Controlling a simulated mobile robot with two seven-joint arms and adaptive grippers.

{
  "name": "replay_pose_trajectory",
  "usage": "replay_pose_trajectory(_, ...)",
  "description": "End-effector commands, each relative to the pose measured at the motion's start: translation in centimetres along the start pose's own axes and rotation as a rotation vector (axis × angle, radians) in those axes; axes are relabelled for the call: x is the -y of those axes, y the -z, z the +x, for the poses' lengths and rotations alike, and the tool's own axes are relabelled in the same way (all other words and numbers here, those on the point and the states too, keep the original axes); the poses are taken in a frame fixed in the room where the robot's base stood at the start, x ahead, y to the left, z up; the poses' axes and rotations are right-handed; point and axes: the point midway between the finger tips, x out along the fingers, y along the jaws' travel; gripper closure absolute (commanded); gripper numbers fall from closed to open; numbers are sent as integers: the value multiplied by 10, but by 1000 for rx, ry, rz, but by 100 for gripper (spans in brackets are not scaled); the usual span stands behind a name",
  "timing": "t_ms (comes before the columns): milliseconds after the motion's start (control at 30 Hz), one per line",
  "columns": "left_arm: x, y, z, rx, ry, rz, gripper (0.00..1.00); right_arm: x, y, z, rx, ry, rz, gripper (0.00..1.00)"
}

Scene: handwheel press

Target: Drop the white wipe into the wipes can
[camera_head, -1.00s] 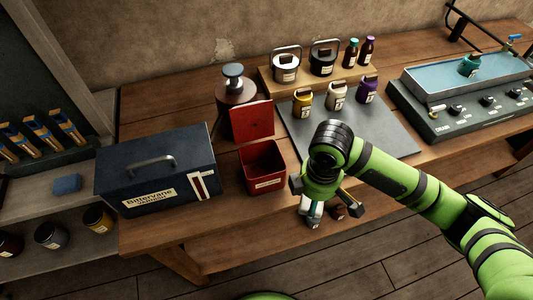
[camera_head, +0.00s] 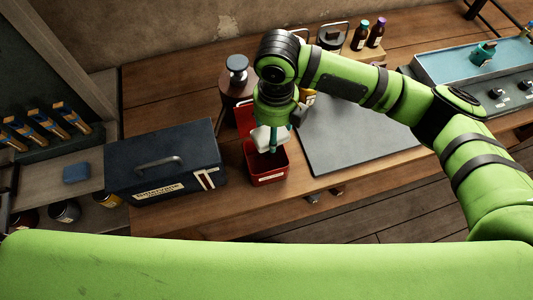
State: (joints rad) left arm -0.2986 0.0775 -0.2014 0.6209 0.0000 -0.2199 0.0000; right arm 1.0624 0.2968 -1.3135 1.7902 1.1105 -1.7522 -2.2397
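The wipes can is an open red box (camera_head: 267,177) with a pale label on its front, on the bench near its front edge. Its red lid (camera_head: 243,117) stands up behind it, partly hidden by my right arm. My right gripper (camera_head: 272,147) points down just above the can's opening. It appears shut on the white wipe (camera_head: 262,136), which bunches around the fingers above the rim; the fingertips are small and partly covered. A green link of my own crosses the bottom of the view. My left gripper is not in view.
A dark blue toolbox (camera_head: 150,160) stands close left of the can. A grey mat (camera_head: 350,140) lies to the right. A brown pot with a grey knob (camera_head: 237,72) stands behind. Bottles (camera_head: 376,35) and a teal-topped machine (camera_head: 450,62) are farther right.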

Motion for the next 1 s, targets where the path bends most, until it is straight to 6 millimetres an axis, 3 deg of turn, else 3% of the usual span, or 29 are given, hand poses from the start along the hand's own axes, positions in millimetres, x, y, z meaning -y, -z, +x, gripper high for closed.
replay_pose_trajectory(300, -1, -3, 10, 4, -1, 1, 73, 0, 0, 24, -2, 0, -10, 67)
replay_pose_trajectory(600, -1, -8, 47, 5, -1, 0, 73, 0, 0, 59, 1, 0, -10, 67)
replay_pose_trajectory(933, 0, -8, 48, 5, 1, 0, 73, 0, 0, 59, 1, 1, -10, 67)
replay_pose_trajectory(967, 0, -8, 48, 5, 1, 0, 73, 0, 0, 59, 1, 1, -10, 28)
replay_pose_trajectory(1000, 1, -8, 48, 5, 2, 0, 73, 0, 0, 59, 1, 1, -10, 12)
